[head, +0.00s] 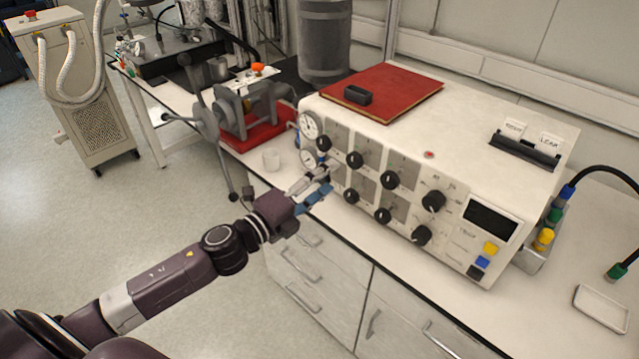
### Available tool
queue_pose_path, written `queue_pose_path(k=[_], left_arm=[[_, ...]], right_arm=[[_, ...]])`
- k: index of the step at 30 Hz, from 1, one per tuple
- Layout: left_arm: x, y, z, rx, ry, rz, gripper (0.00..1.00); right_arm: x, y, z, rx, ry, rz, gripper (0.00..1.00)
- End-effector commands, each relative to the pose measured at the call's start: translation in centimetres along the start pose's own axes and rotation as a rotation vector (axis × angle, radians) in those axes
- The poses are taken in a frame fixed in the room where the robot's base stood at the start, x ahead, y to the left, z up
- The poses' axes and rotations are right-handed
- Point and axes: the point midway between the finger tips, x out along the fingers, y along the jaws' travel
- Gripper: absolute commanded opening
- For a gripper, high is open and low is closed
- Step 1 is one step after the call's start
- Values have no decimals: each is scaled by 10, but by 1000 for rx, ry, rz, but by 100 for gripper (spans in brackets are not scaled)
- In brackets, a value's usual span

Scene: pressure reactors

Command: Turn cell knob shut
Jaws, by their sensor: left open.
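The white reactor control box (470,135) stands on the bench, its sloped front facing me. Its front carries black knobs in two rows. The upper row runs from a knob at the left (323,143) through two middle knobs (354,160) (390,179) to a larger knob (433,201). Labels are too small to read, so I cannot tell which is the cell knob. My left gripper (323,182) is open near the panel's lower left; contact is unclear. My right gripper is out of view.
Two round gauges (310,125) sit at the box's left edge. A red folder (382,95) with a black block lies on top. A small tray (602,308) lies right on the bench.

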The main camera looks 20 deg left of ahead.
Motion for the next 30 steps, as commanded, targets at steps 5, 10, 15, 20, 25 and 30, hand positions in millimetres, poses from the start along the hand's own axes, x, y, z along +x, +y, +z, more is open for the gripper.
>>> queue_pose_path(k=[5,10,15,20,25,30], left_arm=[[-14,0,0,0,0,1,49],[-18,0,0,1,0,0,49],[-17,0,0,1,0,0,49],[-17,0,0,1,0,0,49],[-17,10,3,-19,-11,16,49],[-22,86,25,-170,-99,129,49]], right_arm=[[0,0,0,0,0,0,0],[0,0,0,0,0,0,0],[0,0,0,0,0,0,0],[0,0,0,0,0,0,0],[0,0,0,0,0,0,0],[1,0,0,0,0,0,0]])
